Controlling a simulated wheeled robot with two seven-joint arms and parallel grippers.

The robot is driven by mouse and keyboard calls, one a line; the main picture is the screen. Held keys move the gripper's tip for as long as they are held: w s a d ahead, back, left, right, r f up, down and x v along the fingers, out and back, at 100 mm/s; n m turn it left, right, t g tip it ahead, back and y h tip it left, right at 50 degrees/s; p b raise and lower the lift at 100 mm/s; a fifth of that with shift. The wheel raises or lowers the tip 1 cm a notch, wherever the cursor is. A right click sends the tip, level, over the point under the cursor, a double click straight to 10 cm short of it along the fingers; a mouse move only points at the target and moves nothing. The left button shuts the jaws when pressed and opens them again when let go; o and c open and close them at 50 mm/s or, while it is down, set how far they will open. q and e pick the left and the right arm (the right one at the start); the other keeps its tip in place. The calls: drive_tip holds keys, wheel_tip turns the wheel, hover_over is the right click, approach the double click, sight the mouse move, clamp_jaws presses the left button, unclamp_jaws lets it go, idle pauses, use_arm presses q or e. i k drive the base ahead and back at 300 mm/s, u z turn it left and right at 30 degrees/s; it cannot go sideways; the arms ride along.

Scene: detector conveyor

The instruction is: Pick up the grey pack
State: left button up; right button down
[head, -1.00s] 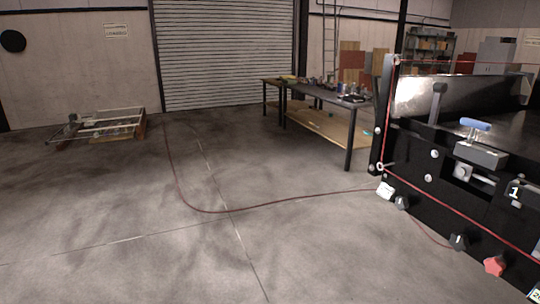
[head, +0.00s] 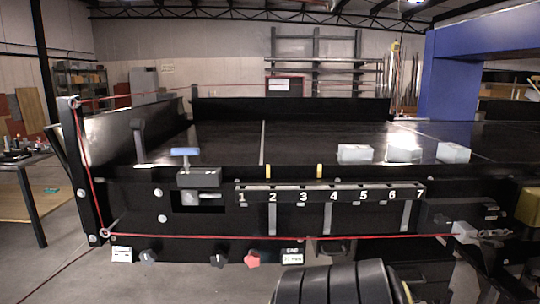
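Three small pale packs sit in a row on the right part of the black conveyor (head: 225,145): a left pack (head: 355,152), a middle pack (head: 404,153) beside a bright glare patch, and a right pack (head: 453,152). All three look whitish to light grey, so I cannot tell which is the grey pack. They stand apart from each other near the belt's front edge. Neither of my grippers can be made out in the head view.
A blue arch (head: 450,88) spans the belt at right. A black ribbed part covers the bottom centre. A work table (head: 22,165) stands at left.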

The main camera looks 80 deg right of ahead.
sight(348, 154)
drive_tip(key=z, duration=2.15)
